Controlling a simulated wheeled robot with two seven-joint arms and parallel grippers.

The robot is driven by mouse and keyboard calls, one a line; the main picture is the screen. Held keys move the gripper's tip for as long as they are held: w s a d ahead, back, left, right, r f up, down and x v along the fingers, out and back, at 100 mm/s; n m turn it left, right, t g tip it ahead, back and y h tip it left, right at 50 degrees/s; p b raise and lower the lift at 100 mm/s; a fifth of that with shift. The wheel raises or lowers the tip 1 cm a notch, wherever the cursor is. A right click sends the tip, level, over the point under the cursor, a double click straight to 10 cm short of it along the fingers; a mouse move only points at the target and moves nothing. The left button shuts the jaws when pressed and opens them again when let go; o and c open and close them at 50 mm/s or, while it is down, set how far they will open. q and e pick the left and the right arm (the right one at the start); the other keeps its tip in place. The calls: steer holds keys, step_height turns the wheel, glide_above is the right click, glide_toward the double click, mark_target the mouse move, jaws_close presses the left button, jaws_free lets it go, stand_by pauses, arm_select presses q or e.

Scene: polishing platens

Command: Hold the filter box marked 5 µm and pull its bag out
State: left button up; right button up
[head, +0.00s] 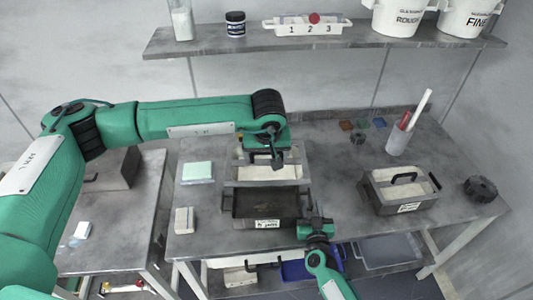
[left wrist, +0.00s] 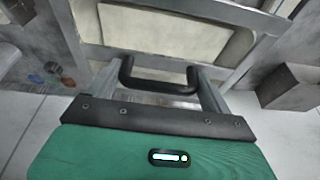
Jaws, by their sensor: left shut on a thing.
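An open dark box (head: 236,207) with a small white label (head: 267,223), too small to read, stands at the front of the middle table. Its inside looks dark and empty. The bag, a grey frame around a cream panel (head: 268,173), shows just behind and above it; it also fills the top of the left wrist view (left wrist: 175,28). My left gripper (head: 275,157) is over the bag, shut on its black handle (left wrist: 160,86). My right gripper (head: 311,228) is at the box's front right corner; its fingers are too small to judge.
Another grey box (head: 375,200) with a cream filling, black handle and label stands at right. A dark round knob (head: 480,188), a white cup (head: 398,140), a pale green block (head: 197,171) and a beige block (head: 184,220) are on the table. A shelf (head: 350,43) runs above.

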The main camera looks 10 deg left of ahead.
steer(key=shift+s, duration=0.1)
steer(key=s+d, duration=0.2)
steer(key=s, duration=0.9)
steer(key=shift+s+d, duration=0.2)
steer(key=shift+s, duration=0.1)
